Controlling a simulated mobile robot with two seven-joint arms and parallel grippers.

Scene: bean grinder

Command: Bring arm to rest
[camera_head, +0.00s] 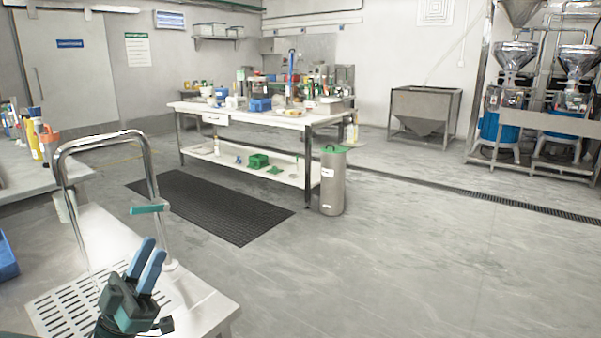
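My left gripper (155,247) is in the lower left of the head view, with two blue fingers pointing up and away. The fingers lie close together with nothing visible between them; from this angle I cannot tell if they are fully shut. The gripper appears in front of a metal surface with a slotted grate (62,306); its height above that surface is unclear. My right gripper is out of view.
A bent metal tube frame (147,165) with a green handle (149,209) rises beside my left gripper. A cluttered worktable (262,118) stands beyond, with a steel bin (332,185) at its corner. Grinding machines (512,100) stand at the right. The floor (420,250) at centre right is clear.

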